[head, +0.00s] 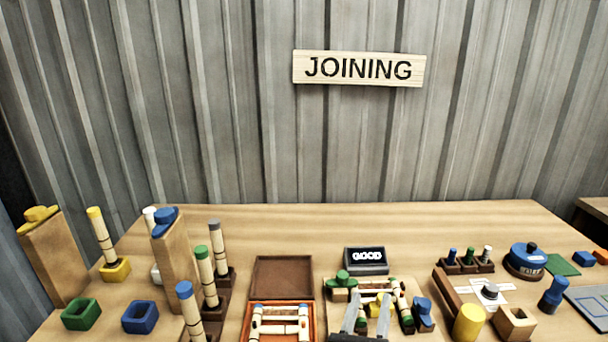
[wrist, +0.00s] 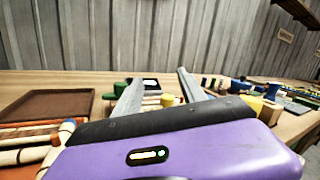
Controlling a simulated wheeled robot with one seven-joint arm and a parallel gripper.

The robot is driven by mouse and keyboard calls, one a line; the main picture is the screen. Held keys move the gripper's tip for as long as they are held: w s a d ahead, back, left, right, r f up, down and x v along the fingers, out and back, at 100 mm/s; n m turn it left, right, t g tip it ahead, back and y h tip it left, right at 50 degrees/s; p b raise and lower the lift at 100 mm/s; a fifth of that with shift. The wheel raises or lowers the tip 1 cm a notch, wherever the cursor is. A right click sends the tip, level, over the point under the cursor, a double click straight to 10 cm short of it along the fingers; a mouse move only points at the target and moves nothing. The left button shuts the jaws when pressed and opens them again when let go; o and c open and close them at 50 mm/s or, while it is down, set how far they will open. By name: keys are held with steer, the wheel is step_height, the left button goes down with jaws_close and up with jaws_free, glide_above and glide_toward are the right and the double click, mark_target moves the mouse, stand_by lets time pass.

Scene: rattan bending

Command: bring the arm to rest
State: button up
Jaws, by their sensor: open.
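An orange tray (head: 249,325) with rattan pieces stands left of the gripper, beside a brown tray (head: 282,278). A display reading GOOD (head: 366,261) stands behind. Rattan poles (head: 205,276) rise at left. A yellow cylinder (head: 468,323) stands at right.

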steer(key=s+r+n+t+y, duration=0.2)
steer(key=s+n+y, duration=0.1)
steer(key=s+n, duration=0.6)
steer(key=s+r+n+t+y, duration=0.2)
steer(key=s+n, duration=0.4)
steer(key=n, duration=0.4)
steer(key=s+d+f+n+g, duration=0.2)
steer(key=s+n, duration=0.3)
steer(key=s, duration=0.4)
steer(key=s+d+f+n+g+y, duration=0.1)
steer(key=s+f+n+g, duration=0.1)
steer(key=s+n, duration=0.4)
steer(key=s+d+f+n+g+y, duration=0.1)
steer(key=s+n, duration=0.5)
steer(key=s, duration=0.8)
steer(key=d+f+g, duration=0.1)
steer(key=g, duration=0.1)
steer(key=shift+d+g, duration=0.3)
steer(key=shift+d, duration=0.05)
